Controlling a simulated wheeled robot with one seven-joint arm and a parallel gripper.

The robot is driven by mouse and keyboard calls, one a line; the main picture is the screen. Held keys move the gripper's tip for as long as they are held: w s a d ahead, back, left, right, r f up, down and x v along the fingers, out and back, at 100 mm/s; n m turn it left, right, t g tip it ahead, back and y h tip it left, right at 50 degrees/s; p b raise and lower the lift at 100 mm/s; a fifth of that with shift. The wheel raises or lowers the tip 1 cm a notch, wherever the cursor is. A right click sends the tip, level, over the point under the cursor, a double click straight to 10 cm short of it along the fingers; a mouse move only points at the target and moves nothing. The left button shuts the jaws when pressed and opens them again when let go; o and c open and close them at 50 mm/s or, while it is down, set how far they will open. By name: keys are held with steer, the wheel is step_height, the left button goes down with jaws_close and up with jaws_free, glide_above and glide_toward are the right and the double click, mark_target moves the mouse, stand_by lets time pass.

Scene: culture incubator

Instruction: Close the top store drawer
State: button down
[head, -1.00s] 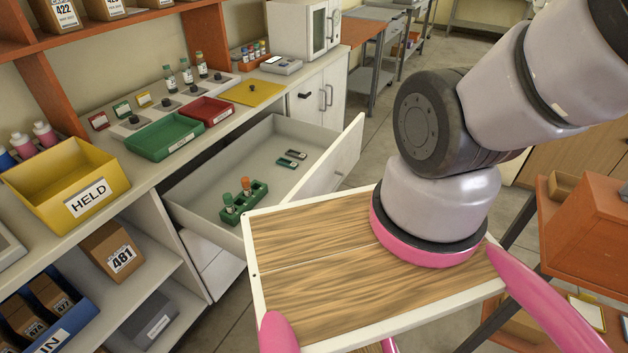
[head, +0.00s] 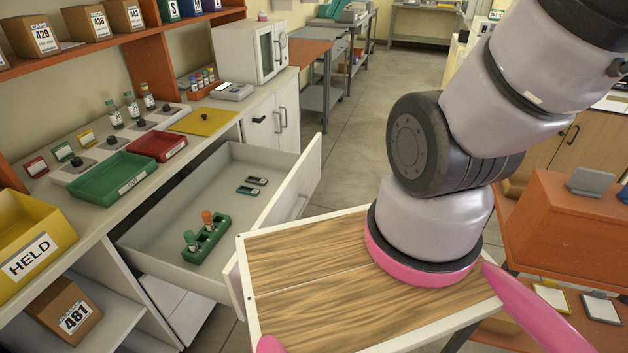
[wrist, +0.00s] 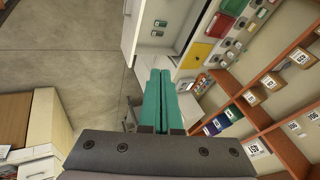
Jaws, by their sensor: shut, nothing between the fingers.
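The top store drawer (head: 155,238) is pulled open from under the counter in the head view. Its white front panel (head: 299,185) stands out over the floor. Inside are a green rack (head: 207,242) with vials and two small dark-and-green items (head: 252,186). In the wrist view, my gripper (wrist: 160,75) has its two green fingers together, with nothing between them. The drawer front (wrist: 132,30) shows just beyond and left of the fingertips, and I cannot tell whether they touch. My gripper is out of the head view.
My wooden-topped base stands close to the drawer's near corner. The counter holds a green tray (head: 75,183), a red tray (head: 140,148) and a yellow HELD bin (head: 62,225). An orange cabinet (head: 540,225) stands at the right. Open floor (head: 350,145) lies beyond the drawer.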

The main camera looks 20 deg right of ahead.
steer(key=w+d+f+m+g+y, duration=0.1)
steer(key=w+d+f+m+y, duration=0.3)
steer(key=w+f, duration=0.75)
steer(key=w+d+f+m+g+y, duration=0.2)
steer(key=w+d+f+m, duration=0.3)
steer(key=w+f, duration=0.6)
steer(key=w+d+f+m+t+y, duration=0.1)
steer(key=w+d+f+m, duration=0.15)
steer(key=f, duration=0.55)
steer(key=w+d+f+m+t, duration=0.1)
steer(key=w+d+f+m, duration=0.15)
steer(key=f, duration=0.45)
steer(key=m+t, duration=0.2)
steer(key=m, duration=0.4)
glide_toward(314, 173)
steer(key=x, duration=0.5)
steer(key=shift+a+f, duration=0.15)
steer(key=shift+f, duration=0.2)
steer(key=shift+w+a, duration=0.3)
steer(key=shift+a, duration=0.05)
